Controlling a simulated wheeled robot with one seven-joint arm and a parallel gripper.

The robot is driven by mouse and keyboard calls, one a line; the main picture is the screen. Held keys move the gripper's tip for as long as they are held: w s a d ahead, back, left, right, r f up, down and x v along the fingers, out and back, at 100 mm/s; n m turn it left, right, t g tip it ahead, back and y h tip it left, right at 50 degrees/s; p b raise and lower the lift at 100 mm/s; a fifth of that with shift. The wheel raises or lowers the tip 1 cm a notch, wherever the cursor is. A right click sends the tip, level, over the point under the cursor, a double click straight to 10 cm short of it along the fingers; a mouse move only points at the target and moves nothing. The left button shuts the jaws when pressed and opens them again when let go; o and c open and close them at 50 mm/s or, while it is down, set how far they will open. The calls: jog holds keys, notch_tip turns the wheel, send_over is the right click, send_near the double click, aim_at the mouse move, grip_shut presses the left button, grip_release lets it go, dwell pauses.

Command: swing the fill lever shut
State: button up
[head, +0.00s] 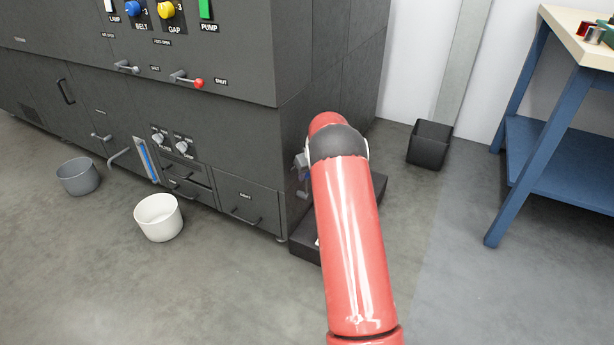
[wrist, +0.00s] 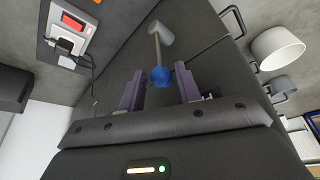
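In the wrist view a lever with a pale grey arm (wrist: 157,48) and a blue ball knob (wrist: 161,77) stands out from a dark machine face. No label naming it is legible. My gripper (wrist: 160,88) is open, with its two purple fingers on either side of the blue knob. The knob appears between or just beyond the fingertips, with a gap on each side; I see no contact. In the head view my red arm reaches to the machine's right side and mostly hides the gripper and that lever.
The dark machine (head: 245,150) also carries a red-knobbed lever (head: 198,83) and a grey lever (head: 127,68) in front. A white bucket (head: 158,217) and a grey bucket (head: 78,177) stand on the floor. A black bin (head: 429,145) and a blue workbench (head: 520,125) stand right.

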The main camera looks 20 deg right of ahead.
jog(key=shift+x, duration=0.95)
grip_shut()
jog(key=shift+d+r, duration=0.1)
